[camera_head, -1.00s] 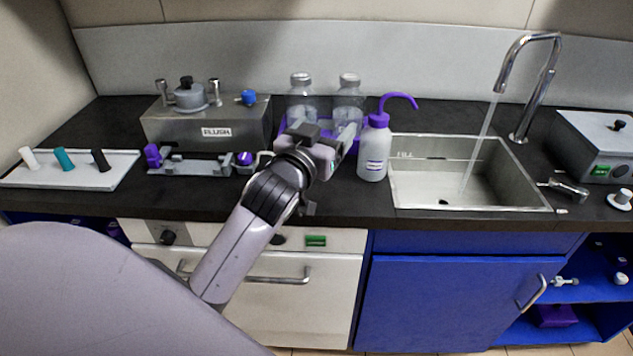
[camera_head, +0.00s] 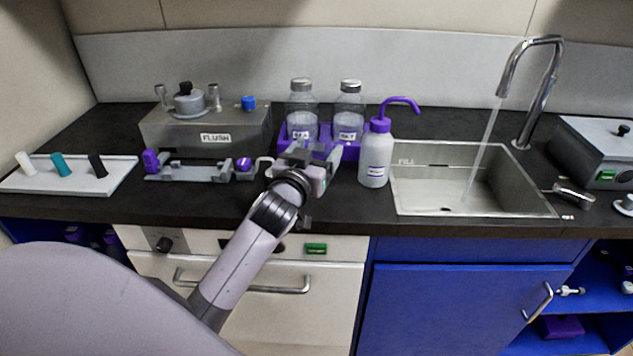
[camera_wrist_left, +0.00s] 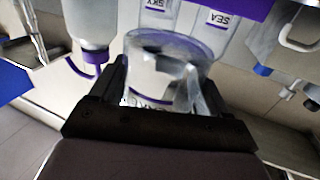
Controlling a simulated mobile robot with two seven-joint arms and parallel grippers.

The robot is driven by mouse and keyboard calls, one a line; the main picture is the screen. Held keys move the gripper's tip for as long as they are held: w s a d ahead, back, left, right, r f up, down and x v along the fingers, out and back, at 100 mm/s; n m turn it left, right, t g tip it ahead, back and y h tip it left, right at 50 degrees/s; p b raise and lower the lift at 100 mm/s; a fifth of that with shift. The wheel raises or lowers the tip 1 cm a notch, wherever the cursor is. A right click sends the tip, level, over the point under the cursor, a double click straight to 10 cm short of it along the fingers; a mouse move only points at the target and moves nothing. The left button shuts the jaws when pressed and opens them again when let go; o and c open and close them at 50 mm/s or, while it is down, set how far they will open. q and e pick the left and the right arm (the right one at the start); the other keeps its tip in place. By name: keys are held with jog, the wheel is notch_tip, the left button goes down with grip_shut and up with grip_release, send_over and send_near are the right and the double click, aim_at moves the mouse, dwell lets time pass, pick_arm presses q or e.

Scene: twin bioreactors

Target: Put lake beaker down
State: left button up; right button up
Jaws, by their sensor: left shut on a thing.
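My left gripper (camera_head: 316,158) is in front of the purple bottle rack, above the front part of the black counter. In the left wrist view my left gripper (camera_wrist_left: 163,78) is shut on a clear beaker (camera_wrist_left: 165,55) with a purple band and lettering too blurred to read. The beaker sits between the two dark fingers. In the head view the gripper mostly hides it, and I cannot tell whether its base touches the counter. My right gripper is not in view.
Two capped bottles (camera_head: 302,108) stand in the purple rack (camera_head: 325,130). A wash bottle (camera_head: 376,158) stands close to the right of my gripper, beside the sink (camera_head: 405,180). A purple-ended fixture (camera_head: 195,173) lies to the left. The counter's front strip (camera_head: 220,205) is clear.

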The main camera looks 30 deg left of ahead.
pick_arm(q)
jog(key=shift+f+b, duration=0.55)
jog(key=shift+f, duration=2.75)
jog(key=shift+f, duration=0.2)
jog(key=o, duration=1.1)
jog(key=shift+o, duration=0.2)
jog(key=shift+r, duration=0.1)
